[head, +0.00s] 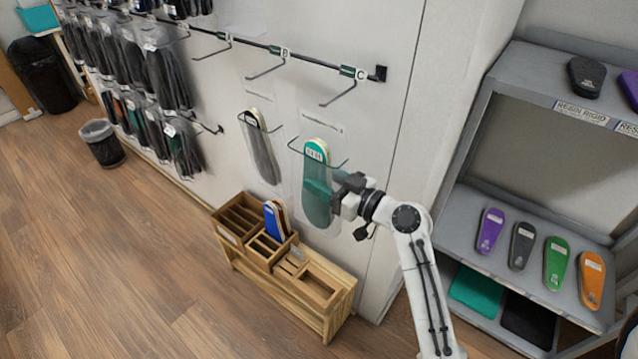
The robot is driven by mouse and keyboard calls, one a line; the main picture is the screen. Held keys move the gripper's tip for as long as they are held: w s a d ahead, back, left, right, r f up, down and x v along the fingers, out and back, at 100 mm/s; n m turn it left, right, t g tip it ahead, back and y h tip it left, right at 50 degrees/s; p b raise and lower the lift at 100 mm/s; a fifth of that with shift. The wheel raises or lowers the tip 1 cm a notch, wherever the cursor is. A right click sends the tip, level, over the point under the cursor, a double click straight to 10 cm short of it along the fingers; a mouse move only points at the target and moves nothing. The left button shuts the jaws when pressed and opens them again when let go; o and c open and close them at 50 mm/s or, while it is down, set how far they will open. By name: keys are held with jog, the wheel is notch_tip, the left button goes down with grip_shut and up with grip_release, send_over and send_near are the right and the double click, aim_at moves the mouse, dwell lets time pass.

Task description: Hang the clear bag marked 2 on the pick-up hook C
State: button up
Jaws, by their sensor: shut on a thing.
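A clear bag (311,215) with a teal insole inside hangs upright in front of the white wall, within a thin wire loop at its top. A pale label shows near its top, but I cannot read a 2 on it. My gripper (349,190) is shut on the right edge of this bag; its fingertips partly hide that edge. The hook C (342,92) is at the right end of the dark wall rail, above the bag. It is empty, and the bag is apart from it.
A second clear bag (262,160) with a dark insole hangs left of mine. Bagged dark goods (165,75) crowd the left rail. A wooden organiser (338,285) stands below. A grey shelf (470,190) with insoles is at right.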

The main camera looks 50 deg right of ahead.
jog(key=shift+d, duration=0.35)
jog(key=shift+d+f+b, duration=0.45)
jog(key=shift+d+b, duration=0.05)
jog(key=shift+b, duration=0.65)
jog(key=o, duration=1.1)
jog(key=shift+s, duration=0.1)
